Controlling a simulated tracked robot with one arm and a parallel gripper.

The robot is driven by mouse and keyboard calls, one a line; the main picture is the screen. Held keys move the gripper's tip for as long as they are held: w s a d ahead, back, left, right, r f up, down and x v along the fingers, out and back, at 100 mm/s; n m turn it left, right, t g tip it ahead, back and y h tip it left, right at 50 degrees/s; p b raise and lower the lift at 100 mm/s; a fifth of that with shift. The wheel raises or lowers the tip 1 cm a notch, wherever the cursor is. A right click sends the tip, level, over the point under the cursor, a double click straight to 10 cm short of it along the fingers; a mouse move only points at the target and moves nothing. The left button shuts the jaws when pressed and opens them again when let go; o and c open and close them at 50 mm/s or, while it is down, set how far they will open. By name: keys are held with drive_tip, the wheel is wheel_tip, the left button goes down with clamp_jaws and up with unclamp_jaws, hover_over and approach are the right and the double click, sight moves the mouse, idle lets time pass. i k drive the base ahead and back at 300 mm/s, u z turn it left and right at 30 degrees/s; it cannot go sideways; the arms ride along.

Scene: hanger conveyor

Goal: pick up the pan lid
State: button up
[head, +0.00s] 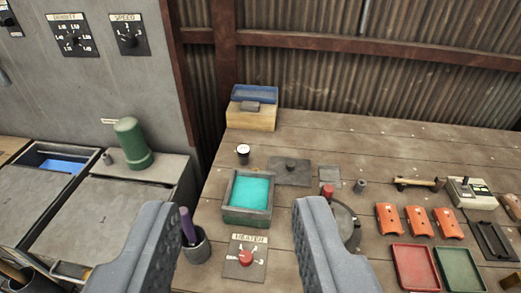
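A flat dark grey plate with a small knob (289,174), which looks like the pan lid, lies on the wooden bench. It is behind and to the right of a square green pan (246,217) holding turquoise liquid. The pan is uncovered. My gripper (233,203) is open, with its two grey fingers wide apart in the foreground. No object is held between them. The lid appears beyond the fingertips, apart from them.
A heater panel with a red knob (246,257) and a cup with a purple handle (196,246) are near the fingers. A round dark object (346,219) is partly hidden by the right finger. Orange pieces (419,221) and red and green trays lie right. A small cup (243,155) stands left of the lid.

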sight(289, 171)
drive_tip(key=z, duration=0.05)
drive_tip(key=i, duration=1.1)
drive_tip(key=z, duration=0.3)
